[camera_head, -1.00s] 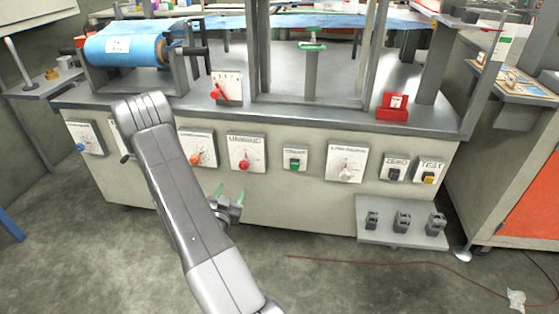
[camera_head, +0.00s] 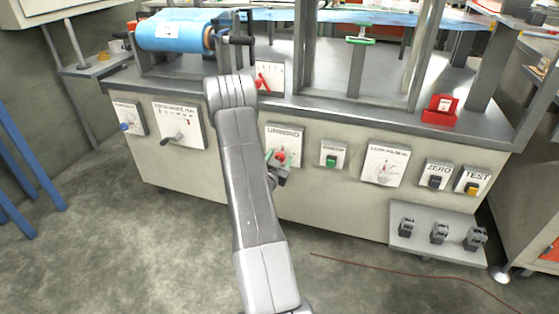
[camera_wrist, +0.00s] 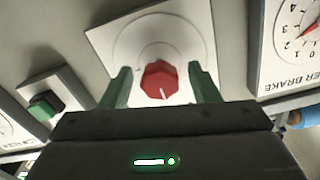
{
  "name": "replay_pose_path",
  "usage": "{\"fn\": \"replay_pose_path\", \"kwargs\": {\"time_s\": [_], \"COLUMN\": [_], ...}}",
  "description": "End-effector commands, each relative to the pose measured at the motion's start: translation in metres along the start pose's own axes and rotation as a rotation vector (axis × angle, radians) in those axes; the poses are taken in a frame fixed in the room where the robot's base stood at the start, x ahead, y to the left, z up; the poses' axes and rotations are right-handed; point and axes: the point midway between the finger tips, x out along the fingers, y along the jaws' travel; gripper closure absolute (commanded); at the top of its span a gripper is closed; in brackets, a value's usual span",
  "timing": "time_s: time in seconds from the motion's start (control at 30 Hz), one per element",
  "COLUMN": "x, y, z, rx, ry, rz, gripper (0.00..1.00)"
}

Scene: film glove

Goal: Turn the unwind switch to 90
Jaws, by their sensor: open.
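The unwind switch is a red knob (camera_head: 281,156) on a white panel marked UNWIND (camera_head: 284,133), on the machine's front. In the wrist view the red knob (camera_wrist: 159,80) sits in the middle of its round dial, with a white mark on its lower part. My gripper (camera_wrist: 159,69) is open. Its two green fingers stand on either side of the knob, with a visible gap on both sides. In the head view my gripper (camera_head: 278,166) is at the knob and partly covers it. I cannot tell how deep the fingers reach.
In the wrist view a brake dial (camera_wrist: 300,40) is at the right and the green button (camera_wrist: 46,105) at the left. A grey shelf (camera_head: 420,250) juts out below right. My arm hides part of the front.

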Motion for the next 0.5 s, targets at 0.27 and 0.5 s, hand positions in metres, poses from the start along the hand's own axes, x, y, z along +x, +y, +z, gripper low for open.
{"fn": "replay_pose_path", "kwargs": {"time_s": [0.27, 0.5], "x": [0.0024, 0.0021], "y": [0.0, 0.0001], "z": [-0.0004, -0.0002], "rx": [0.0, 0.0], "ry": [0.0, 0.0], "rz": [0.0, 0.0], "gripper": [0.45, 0.86]}}
